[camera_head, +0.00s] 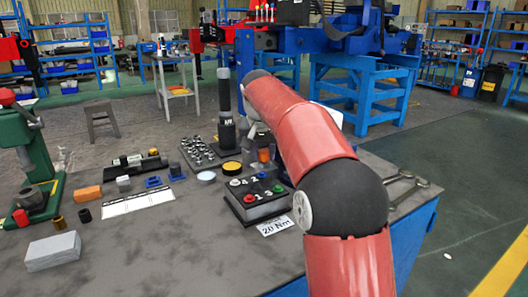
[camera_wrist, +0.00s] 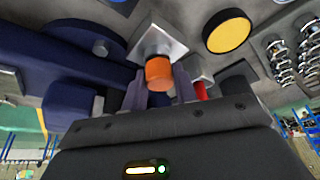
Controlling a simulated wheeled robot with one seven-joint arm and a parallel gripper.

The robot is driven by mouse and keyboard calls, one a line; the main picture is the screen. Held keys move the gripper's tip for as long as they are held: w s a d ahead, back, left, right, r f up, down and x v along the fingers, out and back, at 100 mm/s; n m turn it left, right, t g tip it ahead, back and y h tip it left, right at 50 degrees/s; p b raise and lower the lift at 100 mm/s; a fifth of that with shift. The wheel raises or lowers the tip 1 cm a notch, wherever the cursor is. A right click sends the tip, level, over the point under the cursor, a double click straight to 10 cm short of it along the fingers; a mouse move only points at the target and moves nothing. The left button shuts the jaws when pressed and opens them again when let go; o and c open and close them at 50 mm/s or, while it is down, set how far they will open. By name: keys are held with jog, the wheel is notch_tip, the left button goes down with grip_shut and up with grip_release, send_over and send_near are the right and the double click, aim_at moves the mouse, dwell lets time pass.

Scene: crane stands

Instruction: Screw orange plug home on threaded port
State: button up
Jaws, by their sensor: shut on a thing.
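The orange plug (camera_wrist: 159,75) is a short cylinder between the two fingers of my gripper (camera_wrist: 160,86) in the wrist view. The gripper is shut on it. The plug's far end meets or overlaps a square silver metal block (camera_wrist: 150,38), which seems to bear the threaded port. The port's threads are hidden, so I cannot tell how deep the plug sits. In the head view a small part of the orange plug (camera_head: 263,155) shows beside my red arm, which hides most of the gripper and the block.
A black box with numbered coloured caps (camera_head: 257,196) and a "20 Nm" card (camera_head: 275,226) stand in front. A yellow disc (camera_head: 232,168), a tall black cylinder (camera_head: 226,113) and a tray of metal parts (camera_head: 199,153) are close by on the left. Wrenches (camera_head: 407,187) lie right.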

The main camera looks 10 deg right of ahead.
jog(key=shift+f, duration=0.2)
jog(key=o, duration=1)
jog(key=shift+c, duration=0.2)
jog(key=shift+p+v, duration=1.6)
jog(key=shift+v, duration=0.85)
jog(key=shift+r, duration=0.1)
jog(key=shift+v, duration=3.9)
